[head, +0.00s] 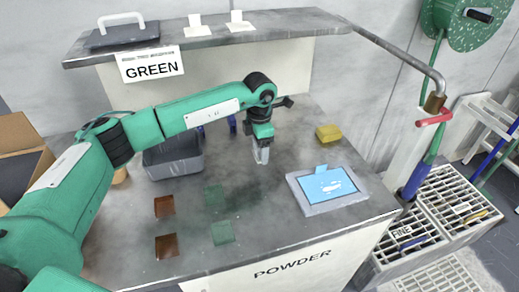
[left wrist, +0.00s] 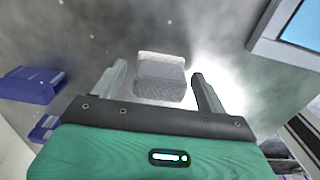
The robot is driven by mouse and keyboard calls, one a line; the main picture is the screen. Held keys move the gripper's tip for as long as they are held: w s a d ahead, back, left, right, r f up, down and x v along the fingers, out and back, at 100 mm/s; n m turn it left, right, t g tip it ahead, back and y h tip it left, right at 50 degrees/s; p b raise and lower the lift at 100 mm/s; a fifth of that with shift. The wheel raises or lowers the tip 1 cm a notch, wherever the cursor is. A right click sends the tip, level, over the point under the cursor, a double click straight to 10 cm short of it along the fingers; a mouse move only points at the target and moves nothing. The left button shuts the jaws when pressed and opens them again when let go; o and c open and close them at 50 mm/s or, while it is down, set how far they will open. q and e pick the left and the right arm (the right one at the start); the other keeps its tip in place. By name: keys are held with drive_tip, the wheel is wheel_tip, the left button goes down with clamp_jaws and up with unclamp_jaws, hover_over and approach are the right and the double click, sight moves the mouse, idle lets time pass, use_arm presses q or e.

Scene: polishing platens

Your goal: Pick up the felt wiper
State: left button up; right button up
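The felt wiper seems to be the small grey block with a pale top edge (left wrist: 160,78) in the left wrist view. It lies between the two fingers of my left gripper (left wrist: 158,88), with a gap on both sides. My left gripper (head: 262,154) points down over the middle of the grey table in the head view, fingers apart. There the fingers largely hide the block, and I cannot tell how high they are above the table. My right gripper is not in view.
A grey bin (head: 173,158) stands left of the gripper, with dark blue objects (left wrist: 32,86) near it. A yellow block (head: 328,133) and a framed blue panel (head: 328,188) lie to the right. Brown (head: 165,206) and green squares (head: 222,232) lie in front.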

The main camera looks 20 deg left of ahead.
use_arm(q)
drive_tip(key=c, duration=0.9)
